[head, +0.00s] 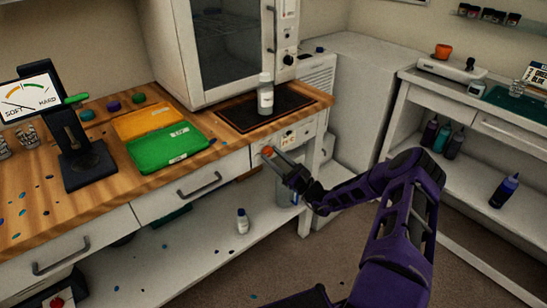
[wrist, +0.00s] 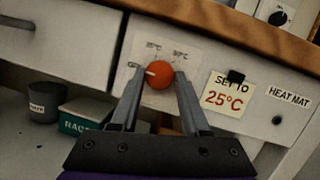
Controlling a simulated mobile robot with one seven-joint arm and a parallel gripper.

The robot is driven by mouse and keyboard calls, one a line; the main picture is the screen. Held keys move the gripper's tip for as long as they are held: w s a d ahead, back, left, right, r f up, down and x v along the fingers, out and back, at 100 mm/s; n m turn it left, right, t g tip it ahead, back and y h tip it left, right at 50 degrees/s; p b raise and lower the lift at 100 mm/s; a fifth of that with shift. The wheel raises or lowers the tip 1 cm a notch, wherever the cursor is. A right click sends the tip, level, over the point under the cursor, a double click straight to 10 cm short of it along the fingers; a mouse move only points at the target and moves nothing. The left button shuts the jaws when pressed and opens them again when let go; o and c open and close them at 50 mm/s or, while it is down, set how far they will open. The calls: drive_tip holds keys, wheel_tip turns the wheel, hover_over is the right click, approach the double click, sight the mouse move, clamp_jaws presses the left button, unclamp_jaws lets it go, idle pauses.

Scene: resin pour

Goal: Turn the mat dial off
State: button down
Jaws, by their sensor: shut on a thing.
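The mat dial is a round orange-red knob (wrist: 161,76) on a white plate with printed marks, on the bench front. Its white pointer faces left, toward the leftmost mark, which is too blurred to read surely. My gripper (wrist: 160,78) is shut on the dial, one finger at each side. In the head view, my gripper (head: 274,156) reaches the bench front from the right, with the orange dial (head: 267,150) at its tips. The dark heat mat (head: 290,98) lies on the wooden top above, with a white bottle (head: 265,97) standing on it.
Right of the dial are a "SET TO 25°C" note (wrist: 224,98) and a "HEAT MAT" label (wrist: 289,96). A drawer handle (head: 200,184) sticks out to the left. The bench's wooden edge (wrist: 230,28) overhangs above the dial. Open floor (head: 300,255) lies in front.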

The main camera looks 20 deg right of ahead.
drive_tip(key=shift+c, duration=2)
unclamp_jaws()
drive_tip(key=v, duration=1.7)
drive_tip(key=shift+s+p, duration=0.25)
drive_tip(key=shift+p, duration=0.15)
drive_tip(key=shift+f, duration=0.2)
